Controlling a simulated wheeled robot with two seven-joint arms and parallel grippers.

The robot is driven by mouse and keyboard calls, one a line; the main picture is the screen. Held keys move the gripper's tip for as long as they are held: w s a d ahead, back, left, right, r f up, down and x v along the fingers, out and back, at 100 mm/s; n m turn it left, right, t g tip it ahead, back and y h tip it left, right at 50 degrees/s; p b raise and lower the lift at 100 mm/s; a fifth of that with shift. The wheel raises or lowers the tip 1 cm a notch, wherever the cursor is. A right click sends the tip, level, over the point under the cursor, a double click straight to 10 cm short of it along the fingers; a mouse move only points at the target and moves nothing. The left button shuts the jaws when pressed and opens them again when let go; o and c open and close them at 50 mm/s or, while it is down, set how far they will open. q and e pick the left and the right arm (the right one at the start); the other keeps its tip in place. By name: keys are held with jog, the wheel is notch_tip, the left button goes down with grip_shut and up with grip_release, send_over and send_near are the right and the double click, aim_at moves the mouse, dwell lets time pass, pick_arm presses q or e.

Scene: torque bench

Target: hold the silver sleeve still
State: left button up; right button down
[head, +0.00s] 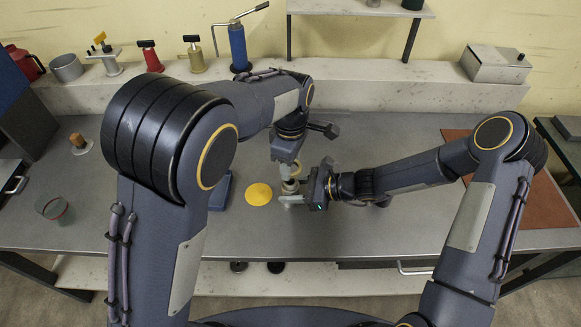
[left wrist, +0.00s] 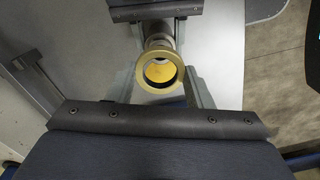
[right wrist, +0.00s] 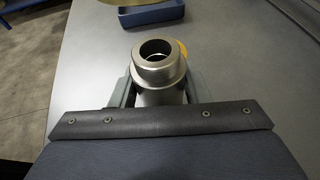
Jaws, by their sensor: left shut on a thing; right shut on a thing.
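The silver sleeve (right wrist: 158,70) stands upright between the fingers of my right gripper (right wrist: 160,90), its open bore facing up in the right wrist view. In the head view the sleeve (head: 290,186) is small and partly hidden by my right gripper (head: 297,199). My left gripper (left wrist: 160,85) is shut on a brass ring (left wrist: 139,75) in the left wrist view. The ring is apart from the sleeve and above it; the sleeve (left wrist: 157,43) shows just beyond it. In the head view my left gripper (head: 291,166) is over the sleeve.
A yellow disc (head: 258,194) lies on the grey bench just left of the sleeve, with a blue tray (head: 220,191) beside it. A glass cup (head: 54,210) stands at the left. A brown mat (head: 520,205) lies at the right. Tools stand along the back ledge (head: 380,85).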

jog(key=c, duration=0.7)
grip_release()
jog(key=shift+d, duration=0.1)
